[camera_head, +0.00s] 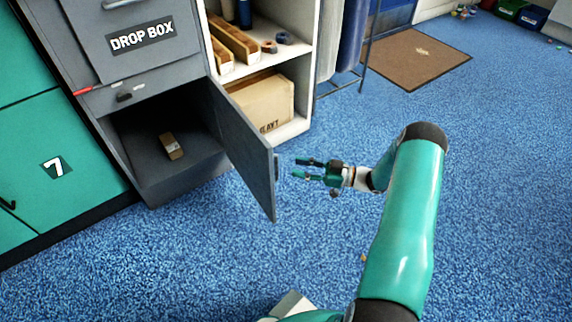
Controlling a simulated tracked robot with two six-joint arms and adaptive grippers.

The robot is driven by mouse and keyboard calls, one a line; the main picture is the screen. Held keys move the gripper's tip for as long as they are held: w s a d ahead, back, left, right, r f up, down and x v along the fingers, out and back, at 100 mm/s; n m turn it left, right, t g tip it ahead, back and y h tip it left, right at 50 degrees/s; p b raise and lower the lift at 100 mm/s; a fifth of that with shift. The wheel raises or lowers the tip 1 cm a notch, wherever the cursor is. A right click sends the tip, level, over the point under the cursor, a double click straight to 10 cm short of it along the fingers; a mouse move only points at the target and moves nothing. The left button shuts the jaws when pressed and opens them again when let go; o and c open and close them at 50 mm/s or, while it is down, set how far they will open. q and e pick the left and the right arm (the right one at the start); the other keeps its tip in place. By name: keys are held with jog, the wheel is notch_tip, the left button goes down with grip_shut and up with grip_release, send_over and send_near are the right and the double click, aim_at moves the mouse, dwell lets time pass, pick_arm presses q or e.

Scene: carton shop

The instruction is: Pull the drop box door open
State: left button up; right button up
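The grey drop box (106,99) stands at the left, with a "DROP BOX" label on its upper front. Its lower door (243,142) is swung open to the right, showing the dark inside. A small brown packet (171,146) lies on the compartment floor. My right gripper (300,168) is just right of the door's free edge, fingers spread and pointing left. Nothing is between the fingers, and a small gap shows between them and the door. My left gripper is not in view.
A white shelf (306,71) with a carton (262,101) and rolls of tape stands behind the door. Teal lockers (72,158) are at the left. A brown mat (417,62) lies at the back.

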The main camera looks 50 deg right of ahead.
jog(key=v, duration=0.5)
dwell(0.4)
